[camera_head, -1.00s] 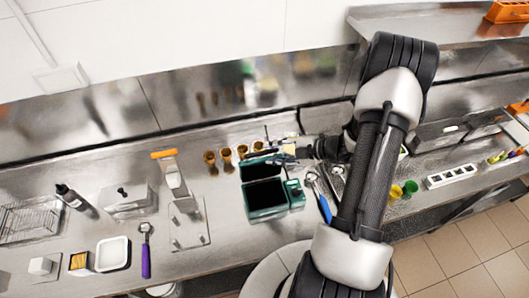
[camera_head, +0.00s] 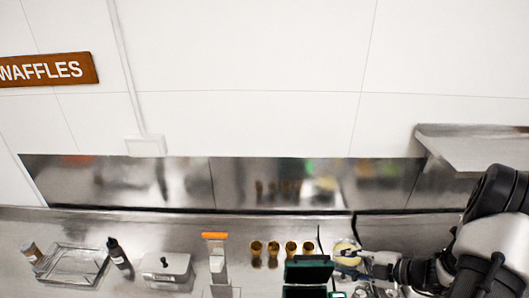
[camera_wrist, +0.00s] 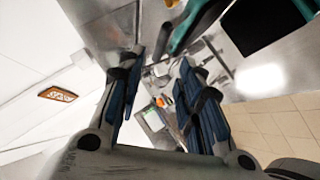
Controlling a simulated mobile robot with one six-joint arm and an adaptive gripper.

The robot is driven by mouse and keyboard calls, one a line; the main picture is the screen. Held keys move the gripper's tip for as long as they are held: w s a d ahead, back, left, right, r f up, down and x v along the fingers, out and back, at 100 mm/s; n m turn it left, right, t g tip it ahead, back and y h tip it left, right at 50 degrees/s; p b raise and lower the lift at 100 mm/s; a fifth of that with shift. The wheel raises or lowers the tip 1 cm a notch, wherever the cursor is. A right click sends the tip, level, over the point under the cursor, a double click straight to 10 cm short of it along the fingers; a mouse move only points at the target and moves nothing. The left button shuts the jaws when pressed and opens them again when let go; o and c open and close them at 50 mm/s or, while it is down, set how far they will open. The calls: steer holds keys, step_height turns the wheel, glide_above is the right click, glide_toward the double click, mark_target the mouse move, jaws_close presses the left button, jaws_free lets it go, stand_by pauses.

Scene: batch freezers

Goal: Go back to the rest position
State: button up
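My gripper (camera_head: 346,262) is at the lower right of the head view, over the counter just right of the raised lid of a dark green case (camera_head: 308,270). My arm comes in from the right edge. In the wrist view the two blue-padded fingers of my gripper (camera_wrist: 161,60) stand apart with nothing held between them. The green-edged black case also shows at the top right of the wrist view (camera_wrist: 262,22). A round pale yellow thing (camera_head: 347,250) is right behind the gripper, partly covered by it.
Several brown cups (camera_head: 273,254) stand in a row left of the gripper. Further left are an orange-topped dispenser (camera_head: 216,250), a lidded metal box (camera_head: 167,267), a dark bottle (camera_head: 117,253) and a wire tray (camera_head: 73,262). A metal shelf (camera_head: 470,145) juts out at upper right.

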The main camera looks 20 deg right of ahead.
steer(key=s+a+r+n+g+b, duration=0.1)
steer(key=s+a+n+g+b, duration=0.15)
steer(key=a+n+b, duration=0.6)
steer(key=s+a+r+n+g+b, duration=0.15)
steer(key=a+n+g+b, duration=0.25)
steer(key=a+n, duration=0.8)
steer(key=s+f+n+h+b, duration=0.2)
steer(key=s+n+b, duration=0.2)
steer(key=n, duration=0.7)
steer(key=s+a+f+n+t+h+b, duration=0.1)
steer(key=s+f+n+h+b, duration=0.1)
steer(key=n+b, duration=0.4)
steer(key=s+f+n+h+b, duration=0.1)
steer(key=s+n+h+b, duration=0.2)
steer(key=n, duration=1.2)
steer(key=s+b, duration=0.2)
steer(key=s, duration=0.2)
steer(key=shift+a+f+n+t+h, duration=0.2)
steer(key=shift+f+n+t+h, duration=0.1)
steer(key=shift+f+n+t, duration=0.1)
